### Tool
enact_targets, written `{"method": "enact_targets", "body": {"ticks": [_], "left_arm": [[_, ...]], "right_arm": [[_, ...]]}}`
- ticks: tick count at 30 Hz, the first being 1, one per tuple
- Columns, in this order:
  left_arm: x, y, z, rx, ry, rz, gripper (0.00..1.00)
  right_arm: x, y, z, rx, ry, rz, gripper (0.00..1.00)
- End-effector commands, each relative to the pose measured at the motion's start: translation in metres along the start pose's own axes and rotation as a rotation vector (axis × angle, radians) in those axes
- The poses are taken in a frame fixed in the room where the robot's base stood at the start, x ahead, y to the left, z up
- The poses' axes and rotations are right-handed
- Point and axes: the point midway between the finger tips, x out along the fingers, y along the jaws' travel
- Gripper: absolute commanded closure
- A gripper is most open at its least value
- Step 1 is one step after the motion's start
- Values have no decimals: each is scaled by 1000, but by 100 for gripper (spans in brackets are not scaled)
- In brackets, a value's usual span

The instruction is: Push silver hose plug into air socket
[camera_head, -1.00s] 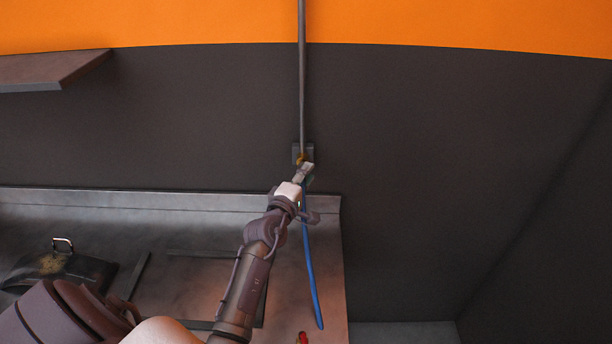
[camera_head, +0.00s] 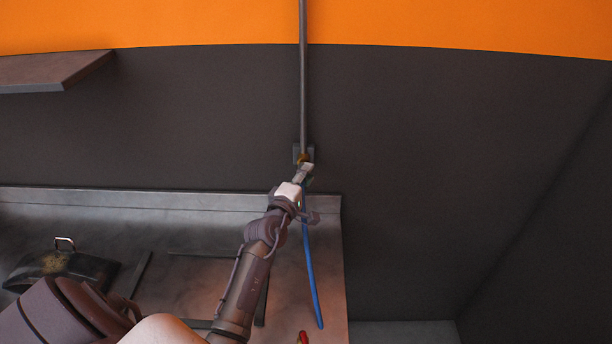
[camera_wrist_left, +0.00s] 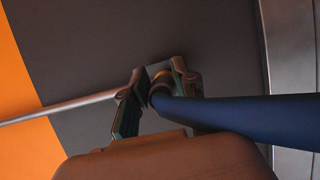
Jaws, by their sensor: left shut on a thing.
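My left gripper (camera_head: 305,173) is raised to the dark wall, just below the brass-coloured air socket (camera_head: 303,158) at the lower end of a grey vertical pipe. In the left wrist view its two fingers (camera_wrist_left: 159,98) are shut around the end of the blue hose (camera_wrist_left: 250,115). The silver plug is hidden between the fingers and behind the hose, so I cannot tell whether it is inside the socket. In the head view the blue hose (camera_head: 311,265) hangs down from the gripper. My right gripper is out of view.
The grey pipe (camera_head: 303,80) runs up the wall to the orange band. A metal bench (camera_head: 200,270) with a raised back edge lies below. A dark box with a handle (camera_head: 62,265) stands on it at left. A shelf (camera_head: 50,72) juts out at upper left. The wall at right is clear.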

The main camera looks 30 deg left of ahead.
Motion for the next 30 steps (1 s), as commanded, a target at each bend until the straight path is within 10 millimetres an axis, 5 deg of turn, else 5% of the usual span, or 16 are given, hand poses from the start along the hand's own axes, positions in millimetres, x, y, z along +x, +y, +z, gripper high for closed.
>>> {"method": "enact_targets", "body": {"ticks": [30], "left_arm": [[0,1,0,1,0,0,100]], "right_arm": [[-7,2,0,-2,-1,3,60]]}}
